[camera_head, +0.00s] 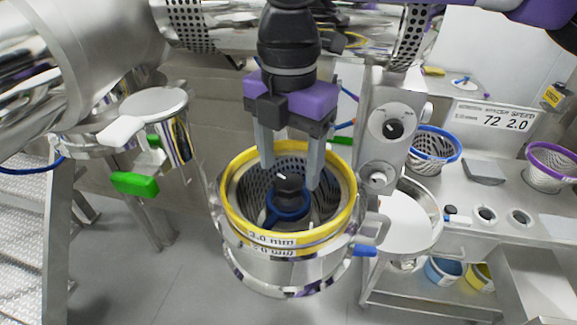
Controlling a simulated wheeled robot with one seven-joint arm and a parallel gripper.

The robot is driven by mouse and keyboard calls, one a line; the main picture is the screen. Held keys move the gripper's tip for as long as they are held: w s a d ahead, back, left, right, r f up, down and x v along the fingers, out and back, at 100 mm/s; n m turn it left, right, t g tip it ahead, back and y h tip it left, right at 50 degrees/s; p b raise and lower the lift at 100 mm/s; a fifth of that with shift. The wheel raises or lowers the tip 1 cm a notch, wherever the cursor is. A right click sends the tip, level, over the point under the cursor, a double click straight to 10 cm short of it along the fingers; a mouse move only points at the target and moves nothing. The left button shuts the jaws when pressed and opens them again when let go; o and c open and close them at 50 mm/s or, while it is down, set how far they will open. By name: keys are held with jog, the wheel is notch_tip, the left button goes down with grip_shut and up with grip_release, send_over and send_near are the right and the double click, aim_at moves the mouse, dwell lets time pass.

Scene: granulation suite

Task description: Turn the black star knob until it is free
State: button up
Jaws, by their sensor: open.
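The black star knob (290,187) sits in the middle of a conical perforated screen with a yellow rim (232,211). A blue ring-shaped part with arms (274,213) lies around and below the knob. My gripper (289,177) points down from above into the screen's mouth. Its two grey fingers are open, one on each side of the knob in this view. I cannot tell whether the fingers touch the knob or how far above it they are. The knob's lower part and its thread are hidden.
A steel housing with a dial (392,124) stands close right of the screen. A blue-rimmed basket (434,147) and a purple-rimmed basket (551,168) rest on the steel bench at right. Steel steps (30,240) stand far left.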

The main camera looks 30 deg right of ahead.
aim_at(288, 187)
jog(key=shift+f, duration=1.2)
jog(key=c, duration=1.3)
jog(key=shift+c, duration=0.4)
